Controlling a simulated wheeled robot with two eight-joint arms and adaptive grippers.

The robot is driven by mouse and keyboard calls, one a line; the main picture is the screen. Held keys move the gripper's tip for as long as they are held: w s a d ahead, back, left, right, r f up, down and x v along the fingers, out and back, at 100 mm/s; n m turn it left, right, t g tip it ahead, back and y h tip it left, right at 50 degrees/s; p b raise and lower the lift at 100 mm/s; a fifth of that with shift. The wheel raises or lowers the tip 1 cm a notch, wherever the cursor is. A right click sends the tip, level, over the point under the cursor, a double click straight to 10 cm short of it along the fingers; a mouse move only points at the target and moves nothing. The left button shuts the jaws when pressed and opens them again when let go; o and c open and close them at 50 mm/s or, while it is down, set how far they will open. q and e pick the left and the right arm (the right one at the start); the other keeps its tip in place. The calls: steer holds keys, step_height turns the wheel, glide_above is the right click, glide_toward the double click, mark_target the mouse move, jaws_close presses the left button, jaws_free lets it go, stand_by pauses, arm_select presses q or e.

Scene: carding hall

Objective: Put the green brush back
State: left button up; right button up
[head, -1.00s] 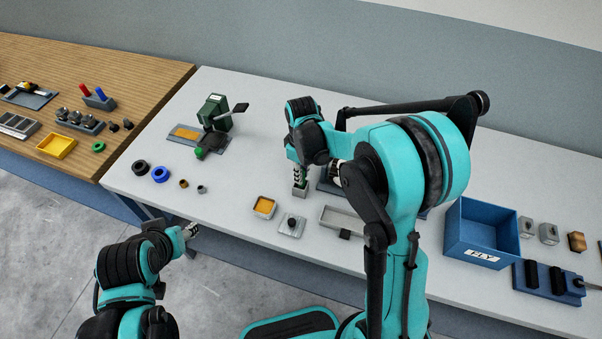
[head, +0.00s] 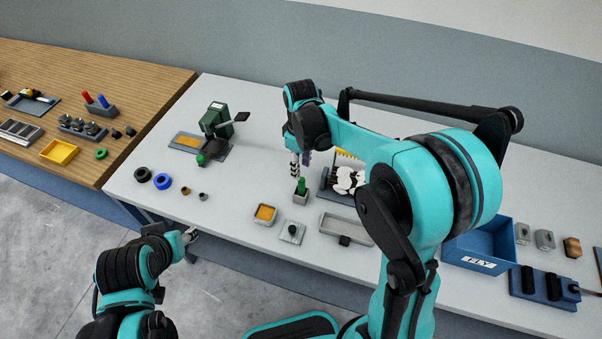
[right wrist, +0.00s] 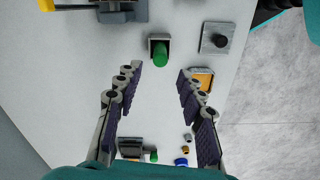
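The green brush (head: 301,184) stands upright in a small grey holder (head: 300,198) on the white table. In the right wrist view the green brush (right wrist: 160,54) sits in its grey holder (right wrist: 151,41), ahead of and between the fingertip lines. My right gripper (right wrist: 158,72) is open and empty, with its fingers apart and clear of the brush. In the head view the right gripper (head: 298,168) is just behind and left of the brush. My left gripper (head: 190,235) is at the table's front edge, away from the brush; its opening is too small to judge.
A green press (head: 215,122) stands at the back left. A tin of orange material (head: 265,214), a plate with a black knob (head: 292,232) and a grey tray (head: 345,229) lie in front of the holder. A blue FLY bin (head: 482,264) is at right.

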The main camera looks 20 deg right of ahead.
steer(key=s+d+r+m+t, duration=0.2)
steer(key=s+r+m+t, duration=0.25)
steer(key=s+r, duration=0.5)
steer(key=s+f+m+t, duration=0.2)
steer(key=s+m, duration=0.2)
steer(key=s, duration=0.3)
steer(key=shift+s+d+t+p, duration=0.2)
steer(key=shift+d+t+p, duration=0.1)
steer(key=shift+d+t, duration=0.05)
steer(key=shift+m, duration=0.25)
step_height(320, 180, down, 8)
steer(key=b, duration=0.8)
